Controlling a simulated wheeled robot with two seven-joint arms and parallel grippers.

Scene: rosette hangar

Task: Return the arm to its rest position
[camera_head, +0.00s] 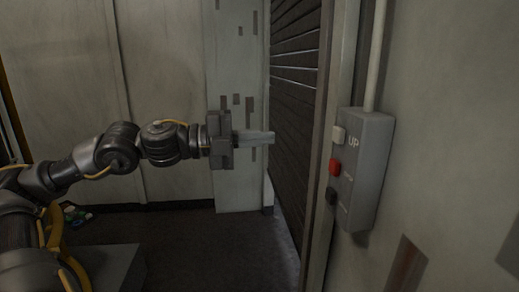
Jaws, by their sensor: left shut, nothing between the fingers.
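My left arm reaches in from the left of the head view, stretched out roughly level. Its left gripper (256,138) is shut and empty, with the fingers pointing right toward a grey control box (368,172) on the wall. The fingertips are apart from the box, with a clear gap in the picture. The box has a pale button (338,135) at the top by the word UP, a red button (334,167) in the middle and a dark button (331,196) at the bottom. My right gripper does not show.
A dark slatted shutter (296,100) stands behind the gripper, beside a door frame (330,90). A conduit (376,55) runs up from the box. Pale wall panels (165,70) close off the back. The dark floor (190,250) is mostly bare; small coloured items (75,213) lie at left.

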